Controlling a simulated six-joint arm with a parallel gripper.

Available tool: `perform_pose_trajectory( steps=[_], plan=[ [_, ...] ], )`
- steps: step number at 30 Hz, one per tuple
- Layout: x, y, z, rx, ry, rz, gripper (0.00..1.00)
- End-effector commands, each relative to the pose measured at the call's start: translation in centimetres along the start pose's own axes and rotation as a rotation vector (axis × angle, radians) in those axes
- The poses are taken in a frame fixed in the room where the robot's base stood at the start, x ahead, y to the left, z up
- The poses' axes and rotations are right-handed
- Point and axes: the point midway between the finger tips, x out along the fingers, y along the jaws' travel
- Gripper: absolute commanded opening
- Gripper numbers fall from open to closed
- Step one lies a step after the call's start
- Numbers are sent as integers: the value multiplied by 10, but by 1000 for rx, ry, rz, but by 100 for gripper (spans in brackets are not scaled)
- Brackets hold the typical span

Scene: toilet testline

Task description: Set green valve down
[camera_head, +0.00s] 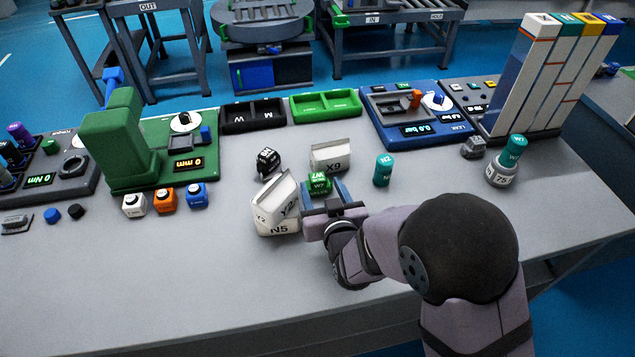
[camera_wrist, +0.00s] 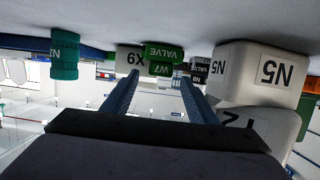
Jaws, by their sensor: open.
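The green valve (camera_head: 319,184), marked W7, sits on the grey table just beyond my gripper (camera_head: 323,197). In the wrist view, which is upside down, the green valve (camera_wrist: 163,54) shows ahead of the gap between my two blue fingers (camera_wrist: 158,82). My gripper is open and low over the table, with nothing between its fingers. A white block marked X9 (camera_head: 330,156) stands just behind the valve. The valve's underside is hidden.
White blocks marked N5 (camera_head: 275,205) crowd the left side of my gripper. A black block (camera_head: 268,160) stands behind them. A teal cylinder (camera_head: 383,170) stands to the right. Green (camera_head: 326,106) and black (camera_head: 253,115) trays lie behind. The table front left is clear.

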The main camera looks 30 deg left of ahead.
Motion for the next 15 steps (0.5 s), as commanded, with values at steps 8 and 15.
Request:
perform_pose_trajectory(
  steps=[8,15],
  plan=[
    [28,0,-1,0,-1,1,53],
    [33,0,-1,0,0,0,53]
  ],
)
